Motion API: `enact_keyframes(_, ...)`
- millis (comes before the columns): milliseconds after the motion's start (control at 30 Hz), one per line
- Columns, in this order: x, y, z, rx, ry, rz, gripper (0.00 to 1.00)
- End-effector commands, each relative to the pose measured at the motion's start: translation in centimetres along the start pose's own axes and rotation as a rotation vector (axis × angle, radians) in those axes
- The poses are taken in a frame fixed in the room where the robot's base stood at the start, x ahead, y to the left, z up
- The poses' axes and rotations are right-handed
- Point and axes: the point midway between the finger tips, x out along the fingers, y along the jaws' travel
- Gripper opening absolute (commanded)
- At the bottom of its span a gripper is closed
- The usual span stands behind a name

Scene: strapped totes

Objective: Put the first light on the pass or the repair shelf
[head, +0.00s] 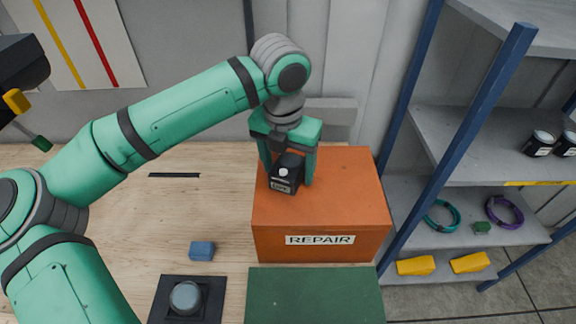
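A small black light (285,180) with a pale knob and a label sits at the top of an orange box (345,205) with a "REPAIR" sign on its front. My gripper (289,170) points down, with its green fingers on either side of the light, and appears shut on it. I cannot tell whether the light's base touches the box top. The label's text is too small to read surely. A blue-posted grey shelf rack (470,140) stands at the right.
A dark green panel (315,294) lies in front of the box. A blue block (202,251) and a round grey button on a black base (186,297) are on the wooden table (190,212). The rack holds black cans, coiled cables and yellow blocks.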

Motion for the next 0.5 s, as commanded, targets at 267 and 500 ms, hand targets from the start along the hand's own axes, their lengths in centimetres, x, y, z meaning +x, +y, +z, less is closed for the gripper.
enact_keyframes(267,-0.8,0.1,0.1,0.000,-0.001,0.002,0.69)
enact_keyframes(500,-4.5,0.1,0.1,-0.002,-0.002,0.003,0.69)
